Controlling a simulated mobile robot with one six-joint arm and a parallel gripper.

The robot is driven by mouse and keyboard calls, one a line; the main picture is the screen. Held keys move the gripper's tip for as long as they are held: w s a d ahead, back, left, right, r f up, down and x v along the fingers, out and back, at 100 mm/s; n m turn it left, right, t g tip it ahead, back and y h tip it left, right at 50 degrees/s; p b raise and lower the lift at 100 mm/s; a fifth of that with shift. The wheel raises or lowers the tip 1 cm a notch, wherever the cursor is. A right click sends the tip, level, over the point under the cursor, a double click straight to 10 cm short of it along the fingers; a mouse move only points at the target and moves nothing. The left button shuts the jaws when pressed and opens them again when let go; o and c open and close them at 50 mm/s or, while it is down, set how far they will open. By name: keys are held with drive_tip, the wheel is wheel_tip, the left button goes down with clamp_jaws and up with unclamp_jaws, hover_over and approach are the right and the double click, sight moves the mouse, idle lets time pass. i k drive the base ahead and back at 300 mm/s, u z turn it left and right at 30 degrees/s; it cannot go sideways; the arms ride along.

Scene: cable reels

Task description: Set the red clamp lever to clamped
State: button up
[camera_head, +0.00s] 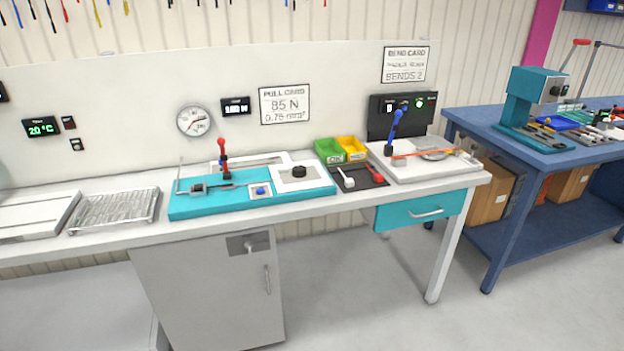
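The red clamp lever (222,153) stands nearly upright on the left half of a teal fixture (206,207) on the white bench. Its red knob is at the top, and a dark base sits below it. A grey clamp block and a thin rod lie beside its foot. From this view I cannot tell how firmly the clamp is closed. A blue button (260,190) and a black knob (299,171) are on the same fixture, to the right of the lever. My gripper is not in view.
Left of the fixture are a wire rack (115,209) and a pale tray (35,214). To the right are green (330,151) and yellow (352,148) bins, a dark mat with two small tools, and a bend station with a blue lever (394,130). Open floor lies in front.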

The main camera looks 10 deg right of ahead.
sight(221, 142)
drive_tip(key=i, duration=0.85)
